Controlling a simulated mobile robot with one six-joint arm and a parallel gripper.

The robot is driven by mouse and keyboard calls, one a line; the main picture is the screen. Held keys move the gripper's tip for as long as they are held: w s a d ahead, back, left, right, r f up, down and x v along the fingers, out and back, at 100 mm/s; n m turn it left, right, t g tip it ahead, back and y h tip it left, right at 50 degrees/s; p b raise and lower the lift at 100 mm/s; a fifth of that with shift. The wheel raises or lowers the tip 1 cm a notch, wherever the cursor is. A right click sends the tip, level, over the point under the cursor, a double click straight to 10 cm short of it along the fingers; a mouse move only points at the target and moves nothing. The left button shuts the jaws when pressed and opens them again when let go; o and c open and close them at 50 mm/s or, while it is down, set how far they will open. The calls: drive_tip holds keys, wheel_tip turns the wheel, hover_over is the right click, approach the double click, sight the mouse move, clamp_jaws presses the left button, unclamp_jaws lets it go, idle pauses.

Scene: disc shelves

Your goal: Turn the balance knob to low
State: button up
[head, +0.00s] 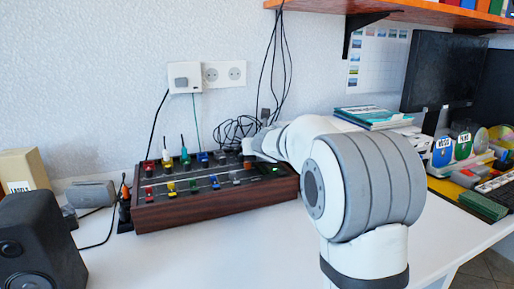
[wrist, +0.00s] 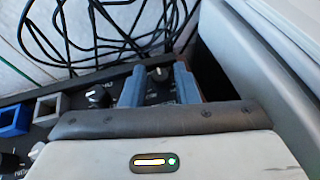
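The mixer (head: 215,204) is a dark panel in a brown wooden case on the white table, with several coloured caps and knobs. My gripper (head: 254,150) is over its far right corner, and my arm hides part of that end. In the wrist view, the two blue-grey fingers of my gripper (wrist: 158,86) are apart, with a small dark knob (wrist: 159,73) showing between them. Gaps show on both sides of this knob. Another dark knob (wrist: 98,97) with a light top is left of the fingers. I cannot read which one is labelled balance.
Black cables (head: 236,128) hang down the wall and lie coiled just behind the mixer. A blue cap (wrist: 14,120) and a grey cap (wrist: 47,105) stand left of my gripper. A black speaker (head: 38,245) is at the left. The table front (head: 200,262) is clear.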

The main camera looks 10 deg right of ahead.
drive_tip(key=shift+c, duration=0.5)
clamp_jaws()
drive_tip(key=shift+d+r+n+y+p, duration=0.15)
drive_tip(key=shift+r+n+y+p, duration=0.2)
drive_tip(key=shift+p, duration=0.6)
drive_tip(key=shift+f+n+y+p, duration=0.3)
drive_tip(key=shift+n+y+p, duration=0.05)
drive_tip(key=shift+y+p, duration=0.1)
drive_tip(key=shift+o, duration=0.5)
unclamp_jaws()
